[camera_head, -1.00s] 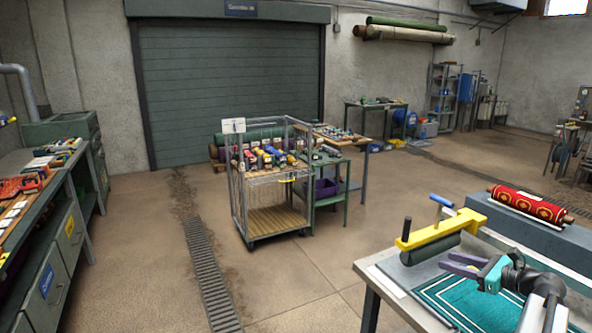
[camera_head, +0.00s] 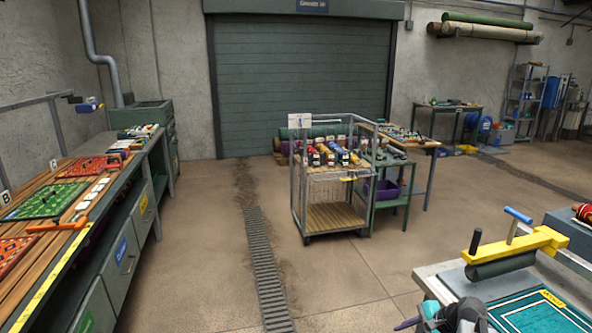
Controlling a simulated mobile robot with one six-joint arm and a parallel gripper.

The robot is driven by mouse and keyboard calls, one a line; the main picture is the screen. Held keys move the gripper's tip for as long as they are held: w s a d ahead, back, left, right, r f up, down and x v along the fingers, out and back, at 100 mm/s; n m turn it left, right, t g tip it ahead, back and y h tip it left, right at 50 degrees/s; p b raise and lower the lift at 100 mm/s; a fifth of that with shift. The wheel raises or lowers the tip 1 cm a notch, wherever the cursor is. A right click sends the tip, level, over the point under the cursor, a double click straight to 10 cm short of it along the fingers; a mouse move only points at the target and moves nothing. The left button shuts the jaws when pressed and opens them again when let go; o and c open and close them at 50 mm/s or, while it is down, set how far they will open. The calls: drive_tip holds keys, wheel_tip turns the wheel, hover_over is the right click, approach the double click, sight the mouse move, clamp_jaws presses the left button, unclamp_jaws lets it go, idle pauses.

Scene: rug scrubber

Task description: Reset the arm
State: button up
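My arm shows at the bottom edge, right of the middle, partly cut off by the frame. My gripper (camera_head: 412,322) is at its left end, with a purple finger and a teal part showing. It is small and partly cut off, so I cannot tell whether it is open or shut. I see nothing held in it. It is by the near left corner of the worktable (camera_head: 437,281).
A yellow-framed scrubber (camera_head: 520,247) with a dark roller and a teal rug (camera_head: 545,315) lie on the worktable. A wire cart (camera_head: 332,215) stands mid-floor. A long bench (camera_head: 50,240) lines the left. The floor around the drain grate (camera_head: 262,265) is clear.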

drive_tip(key=s+a+f+n+g+h, duration=0.2)
drive_tip(key=s+a+f+n+h, duration=0.1)
drive_tip(key=s+a+f+n, duration=0.4)
drive_tip(key=s+a+f+n+g+h, duration=0.3)
drive_tip(key=a+f+n, duration=0.2)
drive_tip(key=a+n, duration=0.45)
drive_tip(key=s+f+g, duration=0.2)
drive_tip(key=s+f, duration=0.7)
drive_tip(key=s, duration=0.3)
drive_tip(key=s+f+g, duration=0.3)
drive_tip(key=s+f, duration=0.6)
drive_tip(key=s, duration=0.4)
drive_tip(key=shift+s, duration=0.3)
drive_tip(key=shift+m, duration=0.25)
